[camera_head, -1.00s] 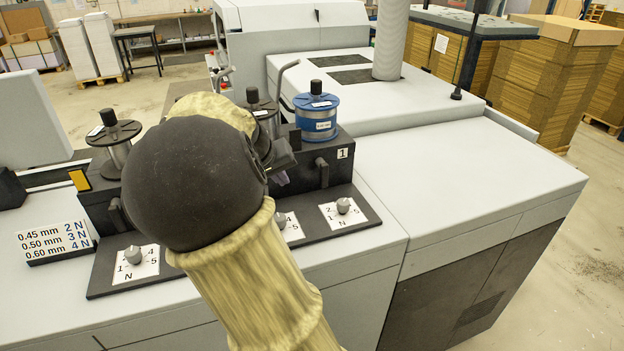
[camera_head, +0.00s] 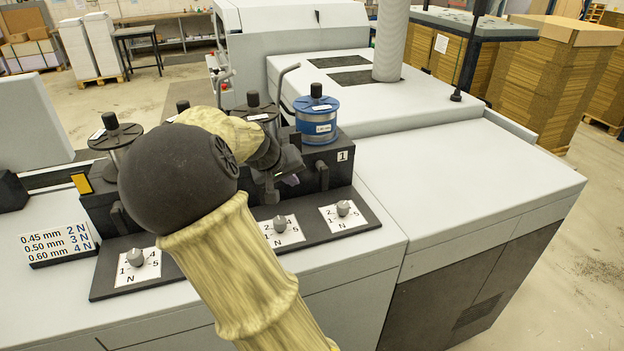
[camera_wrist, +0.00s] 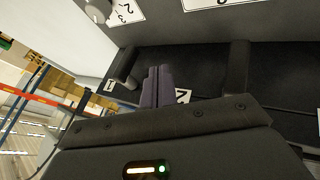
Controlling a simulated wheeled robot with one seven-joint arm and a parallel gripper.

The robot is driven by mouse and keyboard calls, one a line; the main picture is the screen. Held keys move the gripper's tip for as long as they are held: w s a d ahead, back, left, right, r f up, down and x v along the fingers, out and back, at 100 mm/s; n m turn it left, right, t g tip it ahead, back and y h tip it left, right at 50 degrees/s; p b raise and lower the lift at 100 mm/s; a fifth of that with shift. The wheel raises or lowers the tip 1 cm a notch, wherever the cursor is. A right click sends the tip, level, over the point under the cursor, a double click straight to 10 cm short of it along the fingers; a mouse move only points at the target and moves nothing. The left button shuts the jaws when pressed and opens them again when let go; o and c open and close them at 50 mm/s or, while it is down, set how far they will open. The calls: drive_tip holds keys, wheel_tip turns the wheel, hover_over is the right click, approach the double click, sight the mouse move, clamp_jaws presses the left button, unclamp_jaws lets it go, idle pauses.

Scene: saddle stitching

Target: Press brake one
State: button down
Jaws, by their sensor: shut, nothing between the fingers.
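Brake one is the black lever (camera_head: 322,173) on the front of the black block labelled "1" (camera_head: 343,156), below the blue spool (camera_head: 317,118). In the wrist view this lever (camera_wrist: 126,66) stands near the "1" label (camera_wrist: 110,85). My gripper (camera_head: 289,180) is in front of the blocks, left of brake one in the head view. Its purple-grey fingers (camera_wrist: 157,86) are together and empty, between brake one and a second lever (camera_wrist: 238,68), beside the "2" label (camera_wrist: 183,96). They look apart from brake one; the exact depth is unclear.
Three dials stand in front of the blocks: left (camera_head: 135,257), middle (camera_head: 280,224) and right (camera_head: 343,208). A sign (camera_head: 57,242) lists wire sizes and settings. Further spools stand left of the blue one, partly behind my arm. The grey cover (camera_head: 470,190) at right is clear.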

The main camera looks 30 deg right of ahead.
sight(324, 178)
drive_tip(key=p+x, duration=0.1)
drive_tip(key=x, duration=0.3)
drive_tip(key=shift+d, duration=0.1)
drive_tip(key=d, duration=0.1)
drive_tip(key=d+p, duration=0.1)
drive_tip(key=d, duration=0.1)
drive_tip(key=shift+s+f, duration=0.1)
drive_tip(key=shift+s, duration=0.25)
drive_tip(key=shift+s+d+f+p, duration=0.1)
drive_tip(key=shift+s+d+p, duration=0.05)
drive_tip(key=shift+d+p, duration=0.35)
